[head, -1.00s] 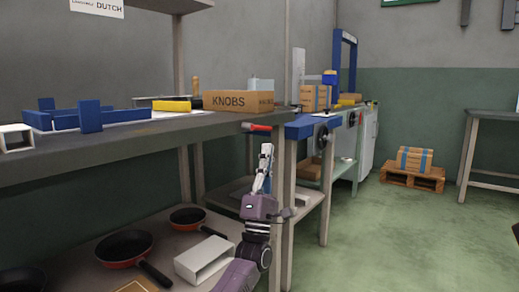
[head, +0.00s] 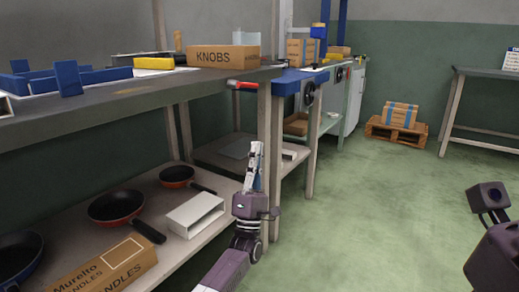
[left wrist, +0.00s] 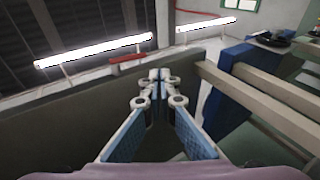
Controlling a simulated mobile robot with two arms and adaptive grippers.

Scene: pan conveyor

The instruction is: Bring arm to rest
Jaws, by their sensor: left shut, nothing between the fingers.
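My left gripper (head: 254,150) points up in front of the workbench legs, below the bench top's front corner, in the head view. Its fingers are together with nothing between them. The left wrist view shows the fingertips (left wrist: 158,78) meeting, empty. My left forearm comes up from the bottom of the head view. Part of my right arm (head: 497,250) shows at the right edge of the head view, but its fingers do not show.
The lower shelf (head: 160,205) holds pans (head: 115,206), a white hollow block (head: 194,214) and a Murelto box (head: 104,268). Green floor is clear at right.

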